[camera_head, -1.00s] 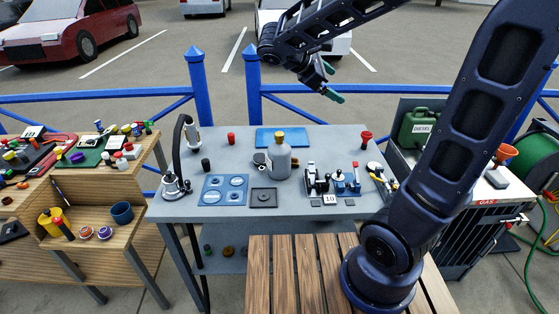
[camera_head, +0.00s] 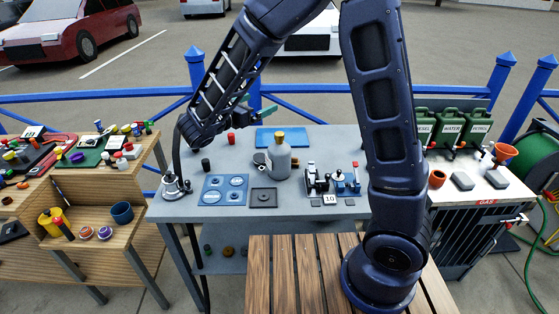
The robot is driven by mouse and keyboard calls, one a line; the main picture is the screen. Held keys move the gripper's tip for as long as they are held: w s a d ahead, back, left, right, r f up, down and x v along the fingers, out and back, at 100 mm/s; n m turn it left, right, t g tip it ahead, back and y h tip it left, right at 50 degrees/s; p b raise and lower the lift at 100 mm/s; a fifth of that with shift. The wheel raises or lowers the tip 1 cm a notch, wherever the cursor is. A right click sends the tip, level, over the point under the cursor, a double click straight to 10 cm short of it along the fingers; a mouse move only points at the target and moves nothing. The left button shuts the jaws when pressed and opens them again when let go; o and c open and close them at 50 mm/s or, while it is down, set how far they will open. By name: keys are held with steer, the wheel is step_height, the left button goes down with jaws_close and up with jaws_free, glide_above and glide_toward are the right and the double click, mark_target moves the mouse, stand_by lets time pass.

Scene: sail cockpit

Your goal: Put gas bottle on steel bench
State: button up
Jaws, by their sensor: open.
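A grey bottle with a yellow cap (camera_head: 279,160), which looks like the gas bottle, stands upright on the grey bench (camera_head: 225,216), which looks like the steel bench. It is near the bench's middle, in front of a blue mat. My gripper (camera_head: 261,105) has green fingertips and is open, with nothing seen between them. It is partly hidden behind my arm.
The bench also holds a blue plate with round recesses (camera_head: 223,189), a dark square plate (camera_head: 263,198), a blue mat (camera_head: 282,138) and small fittings. A wooden bench (camera_head: 100,268) with caps and tools stands left. Green cans (camera_head: 450,128) stand right. A blue railing (camera_head: 100,97) runs behind.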

glide_toward(280, 150)
steer(key=w+f, duration=0.2)
steer(key=x, duration=1)
steer(key=shift+w+f, duration=0.15)
steer(key=shift+w, duration=0.35)
steer(key=c, duration=1.5)
steer(key=shift+c, duration=0.2)
